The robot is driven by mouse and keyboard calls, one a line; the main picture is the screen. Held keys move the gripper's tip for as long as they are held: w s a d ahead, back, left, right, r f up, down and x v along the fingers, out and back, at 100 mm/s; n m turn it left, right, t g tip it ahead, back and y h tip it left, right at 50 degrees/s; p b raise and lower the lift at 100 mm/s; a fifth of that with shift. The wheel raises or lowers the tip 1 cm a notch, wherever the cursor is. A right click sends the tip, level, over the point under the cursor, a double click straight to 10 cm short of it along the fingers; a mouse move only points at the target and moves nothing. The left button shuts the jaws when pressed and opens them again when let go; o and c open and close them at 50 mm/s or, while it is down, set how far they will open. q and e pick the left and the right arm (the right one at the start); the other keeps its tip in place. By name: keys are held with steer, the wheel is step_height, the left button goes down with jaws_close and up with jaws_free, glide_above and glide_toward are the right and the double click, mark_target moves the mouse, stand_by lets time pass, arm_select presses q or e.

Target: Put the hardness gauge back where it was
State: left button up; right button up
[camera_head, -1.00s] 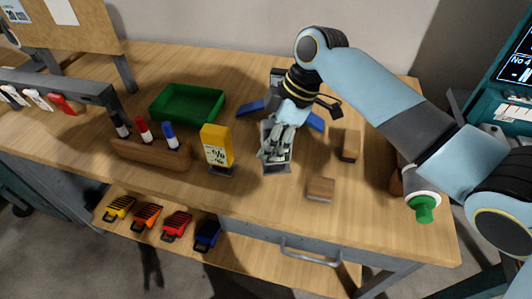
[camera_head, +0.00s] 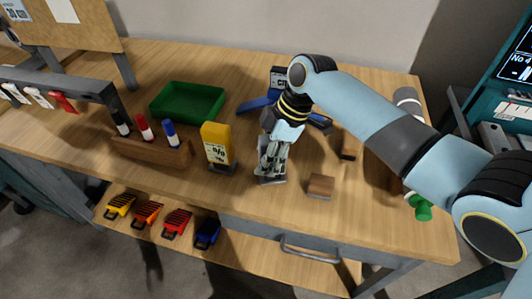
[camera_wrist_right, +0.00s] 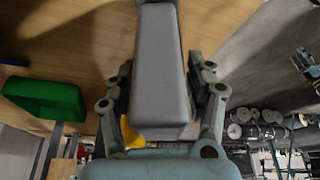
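A grey, box-shaped body, which I take for the hardness gauge (camera_wrist_right: 162,70), lies between the fingers of my right gripper (camera_wrist_right: 165,100) in the right wrist view. The fingers flank it closely on both sides, and it looks gripped. In the head view my right gripper (camera_head: 272,158) is low over the bench, right of the yellow instrument. The grey lower end of the gauge (camera_head: 270,180) shows beneath it, at or just above the wood; contact is unclear. The fingers and wrist hide most of the gauge. My left gripper is not in view.
A yellow instrument (camera_head: 216,145) stands close on the left. A device with blue legs (camera_head: 256,104) is behind my wrist. Wooden blocks (camera_head: 320,185) lie on the right. A marker rack (camera_head: 150,151) and green tray (camera_head: 188,101) are left. The bench front (camera_head: 240,200) is bare.

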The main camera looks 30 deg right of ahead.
steer(key=shift+r, duration=0.1)
steer(key=v, duration=1.2)
steer(key=shift+a+r, duration=0.1)
